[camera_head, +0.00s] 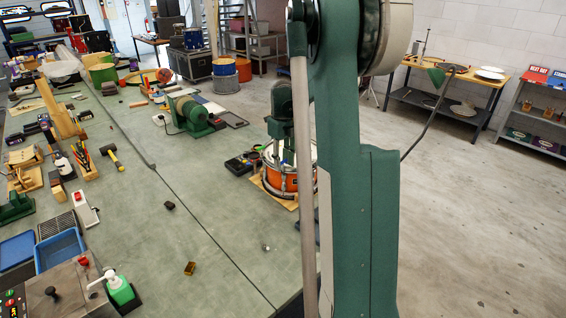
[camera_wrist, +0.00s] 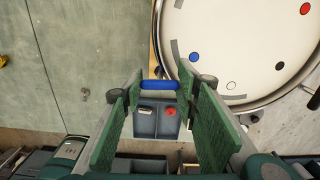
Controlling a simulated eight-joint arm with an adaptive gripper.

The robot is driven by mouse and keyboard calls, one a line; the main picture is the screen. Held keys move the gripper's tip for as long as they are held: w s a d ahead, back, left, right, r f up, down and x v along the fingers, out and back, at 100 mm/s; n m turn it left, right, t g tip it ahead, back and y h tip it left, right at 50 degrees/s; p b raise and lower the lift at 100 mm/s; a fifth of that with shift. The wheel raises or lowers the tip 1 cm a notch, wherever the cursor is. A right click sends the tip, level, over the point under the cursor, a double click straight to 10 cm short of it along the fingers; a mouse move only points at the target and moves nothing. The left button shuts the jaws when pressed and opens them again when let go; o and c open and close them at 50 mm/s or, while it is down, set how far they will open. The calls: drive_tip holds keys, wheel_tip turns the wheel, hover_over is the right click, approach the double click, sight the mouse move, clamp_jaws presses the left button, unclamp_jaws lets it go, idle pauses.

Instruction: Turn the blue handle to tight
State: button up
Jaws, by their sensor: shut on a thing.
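The blue handle (camera_wrist: 158,86) lies crosswise between the fingertips of my gripper (camera_wrist: 160,92) in the wrist view. The green-padded fingers are shut on it, one at each end. The handle sits just outside the rim of the drum (camera_wrist: 240,48), which has a white head with red, blue, black and white dots. In the head view the orange drum (camera_head: 278,182) stands on the bench, partly hidden by my arm. The handle cannot be made out in that view. Any tightness marking is too small or hidden to read.
The bench top (camera_head: 190,230) is mostly clear left of the drum. A green machine (camera_head: 190,114) stands farther back.

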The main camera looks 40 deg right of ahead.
sight(283, 161)
drive_tip(key=shift+m, duration=0.4)
drive_tip(key=o, duration=0.9)
drive_tip(key=shift+r, duration=0.1)
drive_tip(key=shift+r, duration=5.95)
